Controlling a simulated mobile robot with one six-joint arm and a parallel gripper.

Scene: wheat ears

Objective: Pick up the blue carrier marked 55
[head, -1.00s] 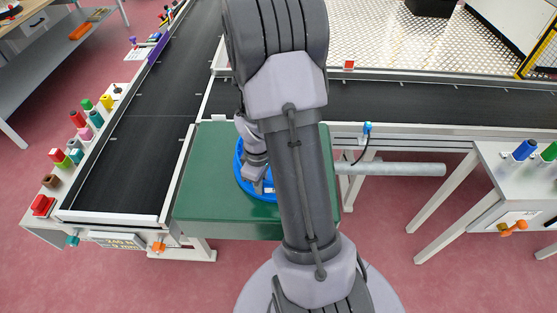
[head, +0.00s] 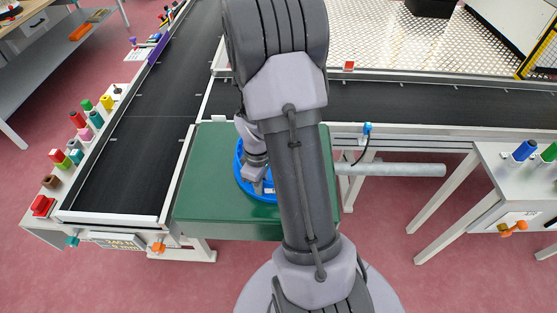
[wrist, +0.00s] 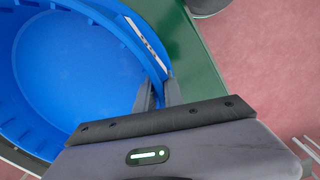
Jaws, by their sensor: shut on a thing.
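The blue carrier (head: 240,172) is a round, open tub on the green table top (head: 205,190), mostly hidden behind my arm in the head view. In the wrist view the carrier (wrist: 75,65) fills the upper left, and its inside looks empty. A pale label plate (wrist: 147,45) with dark marks sits on its rim; I cannot read the number. My gripper (wrist: 158,94) is shut on the carrier's wall, beside the label's lower end. In the head view my gripper (head: 264,188) points down at the carrier, its fingertips partly hidden. I cannot tell whether the carrier is off the table.
A black conveyor (head: 135,125) runs along the left, and another conveyor (head: 430,103) runs behind the table. Several coloured knobs line the left conveyor's outer edge. A blue sensor (head: 367,128) stands at the back right. A grey side table (head: 520,170) holds blue and green cylinders.

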